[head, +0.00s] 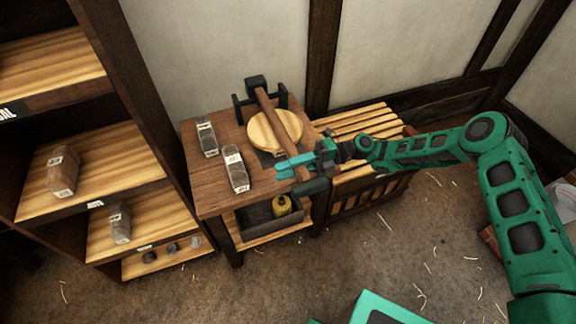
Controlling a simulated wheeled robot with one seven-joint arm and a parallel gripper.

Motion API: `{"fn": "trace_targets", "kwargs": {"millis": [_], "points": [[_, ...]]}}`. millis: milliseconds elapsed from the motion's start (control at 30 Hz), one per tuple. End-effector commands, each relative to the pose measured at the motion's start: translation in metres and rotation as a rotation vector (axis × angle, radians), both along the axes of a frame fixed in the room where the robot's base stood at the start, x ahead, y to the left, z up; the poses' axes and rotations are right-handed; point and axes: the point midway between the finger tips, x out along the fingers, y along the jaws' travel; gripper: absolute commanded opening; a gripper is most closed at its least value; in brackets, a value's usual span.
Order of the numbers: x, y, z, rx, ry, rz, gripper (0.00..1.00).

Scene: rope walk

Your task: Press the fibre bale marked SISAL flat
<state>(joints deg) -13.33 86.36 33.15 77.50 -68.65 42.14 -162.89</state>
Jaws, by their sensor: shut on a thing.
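A lever press with a dark hinge bracket stands on the wooden table (212,187). Its wooden lever (268,109) runs from the bracket across a round wooden press plate (287,122) toward the table's front. My gripper (292,166) is shut on the lever's near end. Two wrapped bales with white labels, a grey one (208,140) and a paler one (237,172), lie on the table left of the press. Their labels are too small to read, so I cannot tell which is SISAL. Whatever is under the plate is hidden.
A shelf unit (120,165) at left holds a brown bale (62,174), a greyish bale (120,226) and small lumps. A slatted crate (355,122) stands at right. The straw-strewn floor in front is open.

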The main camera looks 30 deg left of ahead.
Motion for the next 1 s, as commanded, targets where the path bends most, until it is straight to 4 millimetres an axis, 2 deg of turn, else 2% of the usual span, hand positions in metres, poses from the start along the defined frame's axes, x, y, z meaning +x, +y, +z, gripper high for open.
{"fn": "trace_targets", "kwargs": {"millis": [33,267,300,367,1000], "points": [[0.0023,-0.0017,-0.0113,-0.022,-0.004,-0.004,0.0],[-0.0033,0.0042,-0.0121,-0.023,-0.001,0.006,0.0],[-0.004,0.0048,-0.0122,-0.023,-0.002,0.007,0.29],[-0.0048,0.0055,-0.012,-0.023,-0.002,0.008,0.44],[-0.0054,0.0056,-0.0066,-0.015,0.001,0.009,0.45]]}}
